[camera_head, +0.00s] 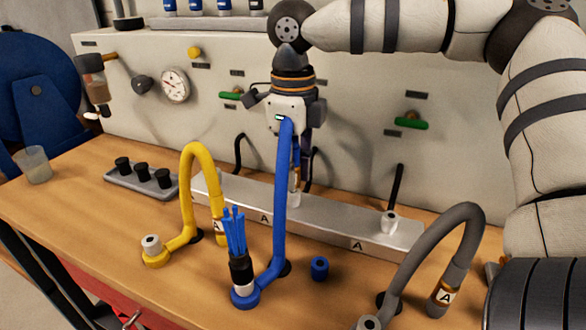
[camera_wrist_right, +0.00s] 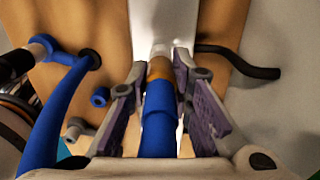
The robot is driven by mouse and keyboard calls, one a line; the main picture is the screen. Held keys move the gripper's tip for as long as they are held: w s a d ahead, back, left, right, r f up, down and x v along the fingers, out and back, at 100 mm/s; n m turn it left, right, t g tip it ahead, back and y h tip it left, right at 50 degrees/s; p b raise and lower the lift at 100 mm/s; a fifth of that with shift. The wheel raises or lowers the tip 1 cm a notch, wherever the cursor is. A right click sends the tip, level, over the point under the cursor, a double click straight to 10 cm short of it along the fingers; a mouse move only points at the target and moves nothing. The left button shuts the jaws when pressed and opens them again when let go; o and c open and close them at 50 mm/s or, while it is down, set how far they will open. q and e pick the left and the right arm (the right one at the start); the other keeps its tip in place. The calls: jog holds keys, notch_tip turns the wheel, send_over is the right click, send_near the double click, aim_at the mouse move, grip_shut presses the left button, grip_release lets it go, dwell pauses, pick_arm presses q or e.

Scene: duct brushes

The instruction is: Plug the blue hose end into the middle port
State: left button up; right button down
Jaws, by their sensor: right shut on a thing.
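The blue hose (camera_head: 281,200) rises from the table and loops through my right gripper (camera_head: 290,125). In the right wrist view, the gripper (camera_wrist_right: 165,105) is shut around the blue hose end (camera_wrist_right: 160,115), which has a brass-coloured band and points down. Beyond its tip is the pale fitting of the middle port (camera_wrist_right: 161,50), on the silver port rail (camera_head: 330,218). In the head view the hose end (camera_head: 296,165) stands upright, in line with the middle port (camera_head: 294,197). I cannot tell whether it is seated or just above it. My left gripper is not in view.
A yellow hose (camera_head: 188,170) stands left and a grey hose (camera_head: 425,250) right. A brush with blue strands (camera_head: 238,262) stands in front beside a loose blue ring (camera_head: 319,268). Black cables (camera_head: 396,185) rise behind the rail. A grey panel (camera_head: 340,110) closes the back.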

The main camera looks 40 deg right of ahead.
jog(key=shift+f, duration=0.5)
dwell(0.8)
jog(key=c, duration=1.3)
grip_release()
jog(key=shift+c, duration=0.2)
notch_tip(320, 180, up, 12)
